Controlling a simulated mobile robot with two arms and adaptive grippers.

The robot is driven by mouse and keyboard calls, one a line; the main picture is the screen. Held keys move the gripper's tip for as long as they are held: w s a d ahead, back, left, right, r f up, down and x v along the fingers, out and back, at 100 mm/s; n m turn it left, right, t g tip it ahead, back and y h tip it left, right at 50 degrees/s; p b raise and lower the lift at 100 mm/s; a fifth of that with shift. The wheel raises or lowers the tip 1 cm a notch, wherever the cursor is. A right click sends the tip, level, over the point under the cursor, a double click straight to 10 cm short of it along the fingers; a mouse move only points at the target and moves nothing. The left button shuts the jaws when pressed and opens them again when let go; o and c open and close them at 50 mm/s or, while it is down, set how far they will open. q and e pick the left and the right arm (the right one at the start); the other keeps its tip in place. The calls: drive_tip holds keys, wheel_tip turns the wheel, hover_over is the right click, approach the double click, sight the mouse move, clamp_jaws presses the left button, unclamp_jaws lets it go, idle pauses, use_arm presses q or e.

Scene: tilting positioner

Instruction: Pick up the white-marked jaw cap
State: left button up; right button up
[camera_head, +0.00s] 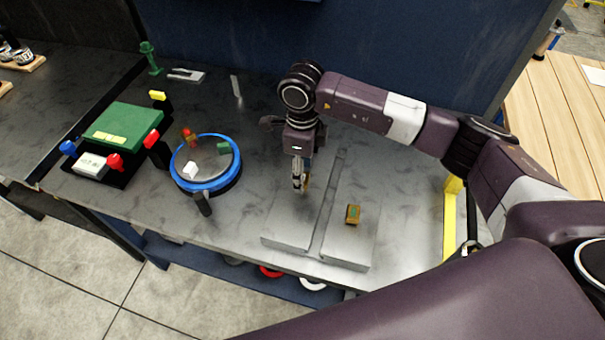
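A small white piece (191,169), which looks like the white-marked jaw cap, lies on the left part of a round blue-rimmed dish (206,187). A green piece (223,148) and a red piece (189,134) are also at the dish. My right gripper (300,188) points down over the grey slotted plate, to the right of the dish and apart from it. Its fingers are seen nearly edge-on, so I cannot tell whether they are open or hold anything. A yellowish bit shows beside them. My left gripper is not in view.
The grey slotted plate (289,229) bears a small brown-and-green block (353,214). A green-topped fixture (128,125) with red and blue knobs stands left of the dish. A yellow post (451,215) stands at the right.

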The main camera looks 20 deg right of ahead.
drive_tip(key=shift+f, duration=0.95)
drive_tip(key=c, duration=1.3)
drive_tip(key=shift+r, duration=0.2)
